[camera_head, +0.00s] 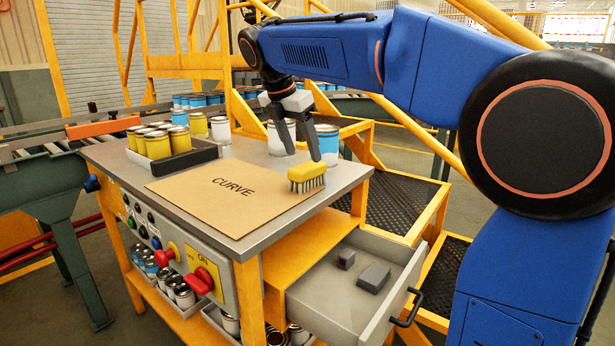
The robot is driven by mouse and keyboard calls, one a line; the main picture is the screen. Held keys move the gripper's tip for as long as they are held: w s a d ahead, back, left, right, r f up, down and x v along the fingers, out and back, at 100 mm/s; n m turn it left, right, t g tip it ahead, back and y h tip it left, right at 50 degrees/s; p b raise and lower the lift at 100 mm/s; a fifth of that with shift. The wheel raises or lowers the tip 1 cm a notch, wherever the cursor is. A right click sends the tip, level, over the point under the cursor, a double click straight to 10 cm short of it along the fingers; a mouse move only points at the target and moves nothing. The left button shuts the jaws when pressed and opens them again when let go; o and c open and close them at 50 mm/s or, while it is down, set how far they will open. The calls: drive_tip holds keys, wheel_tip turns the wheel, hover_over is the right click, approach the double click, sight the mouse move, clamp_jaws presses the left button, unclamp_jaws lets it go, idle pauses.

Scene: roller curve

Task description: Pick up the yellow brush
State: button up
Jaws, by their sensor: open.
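The yellow brush (307,176) has a yellow block back and dark bristles facing down. It sits on the right part of the tabletop, at the right edge of a brown card marked CURVE (225,192). My gripper (303,160) hangs above and just behind the brush, fingers pointing down. Its two dark fingers are apart with nothing between them. One fingertip is close to the top of the brush; I cannot tell whether it touches.
A black-edged tray (205,155) of yellow cans stands at the back left of the table (115,160). White and blue cans (327,145) stand behind the gripper. Yellow rails surround the bench.

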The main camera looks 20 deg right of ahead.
sight(307, 165)
drive_tip(key=x, duration=0.5)
drive_tip(key=shift+s, duration=0.25)
drive_tip(key=shift+w+d+f, duration=0.15)
drive_tip(key=shift+d+f, duration=0.05)
drive_tip(key=shift+f, duration=0.45)
drive_tip(key=shift+f, duration=0.25)
drive_tip(key=c, duration=1.2)
